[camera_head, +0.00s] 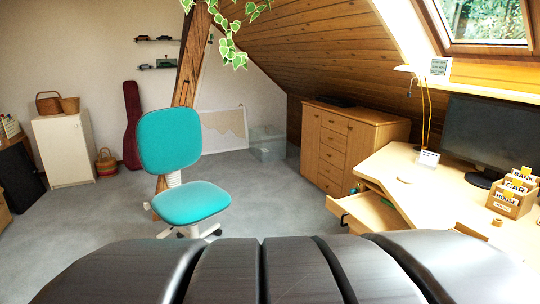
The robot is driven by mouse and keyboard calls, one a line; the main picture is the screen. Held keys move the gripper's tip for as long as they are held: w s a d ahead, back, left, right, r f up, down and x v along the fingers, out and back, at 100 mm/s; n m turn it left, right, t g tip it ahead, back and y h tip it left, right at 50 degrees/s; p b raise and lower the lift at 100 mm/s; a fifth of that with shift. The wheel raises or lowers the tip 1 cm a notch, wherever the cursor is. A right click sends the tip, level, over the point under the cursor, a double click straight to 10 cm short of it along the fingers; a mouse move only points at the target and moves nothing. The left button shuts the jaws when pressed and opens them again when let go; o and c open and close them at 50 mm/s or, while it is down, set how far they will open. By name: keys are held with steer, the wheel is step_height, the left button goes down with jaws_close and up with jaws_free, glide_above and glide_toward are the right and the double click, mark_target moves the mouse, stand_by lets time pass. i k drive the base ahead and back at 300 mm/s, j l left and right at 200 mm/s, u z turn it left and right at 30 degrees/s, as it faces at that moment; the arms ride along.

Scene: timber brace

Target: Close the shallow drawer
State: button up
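The shallow drawer (368,216) is in the light wood desk (437,203) at the right. It is pulled out to the left, its front panel and part of its inside showing. My gripper does not show. A wide dark ribbed shape fills the bottom of the view and hides the floor below the drawer.
A turquoise swivel chair (183,203) stands on grey carpet left of the drawer. A wooden cabinet with drawers (347,150) stands behind. A monitor (492,128) and a labelled card box (513,196) are on the desk. Carpet between chair and cabinet is clear.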

mark_target(364, 212)
steer(key=k+l, duration=0.15)
steer(key=l, duration=0.15)
steer(key=i+l+z, duration=0.2)
steer(key=i, duration=0.25)
steer(key=i+l+z, duration=0.15)
steer(key=i, duration=0.3)
